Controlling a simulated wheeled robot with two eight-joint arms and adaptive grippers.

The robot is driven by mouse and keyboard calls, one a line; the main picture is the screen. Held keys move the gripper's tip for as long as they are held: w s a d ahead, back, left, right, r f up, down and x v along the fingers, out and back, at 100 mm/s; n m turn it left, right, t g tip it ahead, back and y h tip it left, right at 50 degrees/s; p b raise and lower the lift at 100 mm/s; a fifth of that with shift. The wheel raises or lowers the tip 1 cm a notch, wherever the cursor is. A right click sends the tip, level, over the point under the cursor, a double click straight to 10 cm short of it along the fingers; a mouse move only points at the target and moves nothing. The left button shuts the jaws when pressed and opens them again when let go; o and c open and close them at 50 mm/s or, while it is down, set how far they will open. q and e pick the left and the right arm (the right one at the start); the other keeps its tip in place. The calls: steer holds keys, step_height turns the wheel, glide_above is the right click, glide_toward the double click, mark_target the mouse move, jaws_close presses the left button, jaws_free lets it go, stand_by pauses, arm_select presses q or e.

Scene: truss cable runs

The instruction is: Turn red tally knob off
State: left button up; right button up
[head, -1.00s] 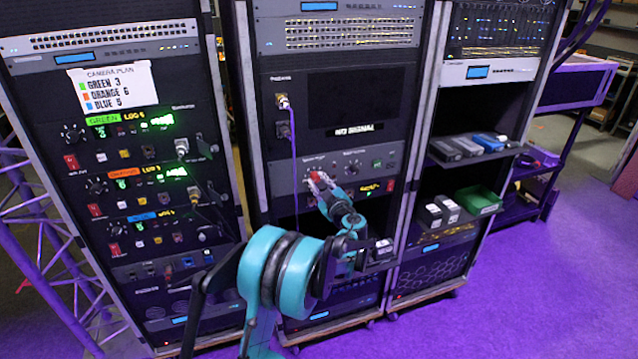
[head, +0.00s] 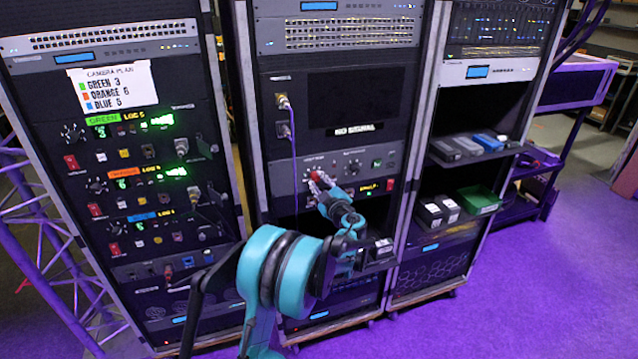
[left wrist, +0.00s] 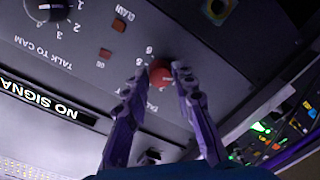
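The red tally knob (left wrist: 160,73) sits on the grey panel of the middle rack, with a numbered scale around it. In the left wrist view, which is upside down, my left gripper (left wrist: 159,70) has one fingertip on each side of the knob, close against it. In the head view my left gripper (head: 318,184) reaches the same panel (head: 338,165), and its fingers partly cover the red knob. The knob's pointer mark cannot be made out. My right gripper is in neither view.
On the same panel are a black talk-to-cam knob (left wrist: 48,8) and small red buttons (left wrist: 119,25). A dark monitor reading NO SIGNAL (head: 357,128) is above the panel. A purple cable (head: 294,170) hangs left of my gripper. The left rack (head: 130,200) holds labelled camera units.

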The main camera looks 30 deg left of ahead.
arm_select(q)
steer(key=shift+o, duration=1.2)
steer(key=v, duration=1.2)
